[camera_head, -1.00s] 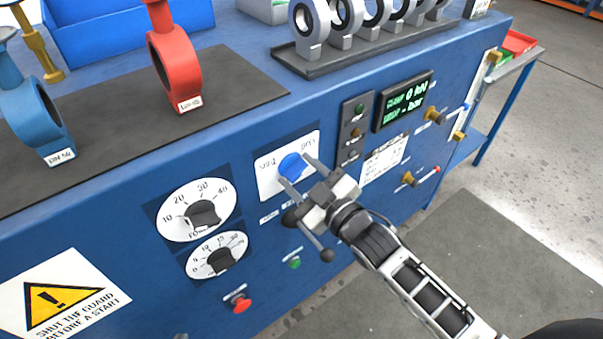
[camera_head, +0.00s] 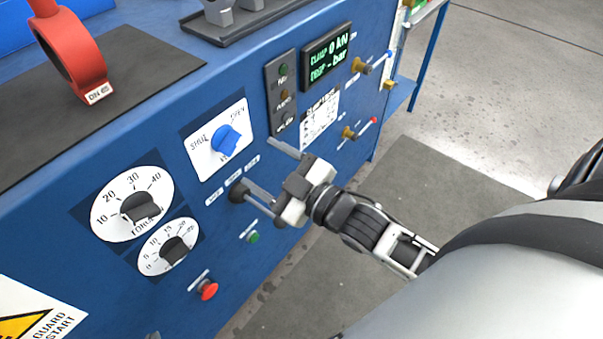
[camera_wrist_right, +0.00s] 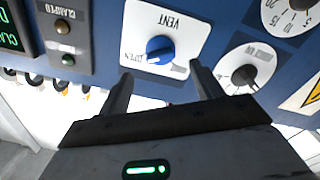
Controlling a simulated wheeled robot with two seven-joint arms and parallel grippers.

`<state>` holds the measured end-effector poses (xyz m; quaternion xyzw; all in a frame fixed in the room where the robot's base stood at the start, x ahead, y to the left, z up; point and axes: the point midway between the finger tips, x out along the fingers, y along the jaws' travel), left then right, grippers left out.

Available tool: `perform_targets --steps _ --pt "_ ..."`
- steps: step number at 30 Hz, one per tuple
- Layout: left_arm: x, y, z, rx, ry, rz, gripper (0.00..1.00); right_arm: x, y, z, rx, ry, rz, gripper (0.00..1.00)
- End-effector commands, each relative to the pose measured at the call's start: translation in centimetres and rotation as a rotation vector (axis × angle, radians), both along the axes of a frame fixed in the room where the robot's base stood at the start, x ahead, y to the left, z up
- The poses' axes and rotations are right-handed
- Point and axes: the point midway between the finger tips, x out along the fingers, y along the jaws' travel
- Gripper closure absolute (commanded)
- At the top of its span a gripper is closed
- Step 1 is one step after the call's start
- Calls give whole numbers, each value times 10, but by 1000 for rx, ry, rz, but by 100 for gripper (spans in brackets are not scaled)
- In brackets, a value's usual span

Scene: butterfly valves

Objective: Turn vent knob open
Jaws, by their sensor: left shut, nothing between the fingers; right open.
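The blue vent knob (camera_head: 226,140) sits on a white plate (camera_head: 204,164) marked SHUT on the left and OPEN on the right. Its raised bar slants toward the OPEN side. My right gripper (camera_head: 258,164) is open and empty, below and right of the knob, apart from it. In the right wrist view the blue knob (camera_wrist_right: 160,49) shows upside down beyond the open fingers of the right gripper (camera_wrist_right: 160,72). Nothing lies between the fingers. My left gripper is not in view.
Torque dial (camera_head: 132,204), red button (camera_head: 208,290) and green button (camera_head: 252,237) are on the blue panel. A display (camera_head: 327,57) and brass valves (camera_head: 362,66) are to the right. Floor right of the panel is clear.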

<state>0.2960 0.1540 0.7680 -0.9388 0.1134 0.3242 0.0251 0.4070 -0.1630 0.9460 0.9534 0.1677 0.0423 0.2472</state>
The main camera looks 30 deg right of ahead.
Motion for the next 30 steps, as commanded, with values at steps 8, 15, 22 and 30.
perform_targets --steps 8,15,22,30 --pt "3 -3 -2 -8 -13 -3 100 -56 -20 -1 0 3 1 35" --pt "1 -4 -3 -8 -9 -7 100 -76 -27 0 0 2 0 35" --pt "1 -3 -4 -7 -6 -8 100 -78 -28 0 1 0 0 35" --pt "0 -3 -4 -6 -6 -8 100 -77 -28 0 1 0 0 35"
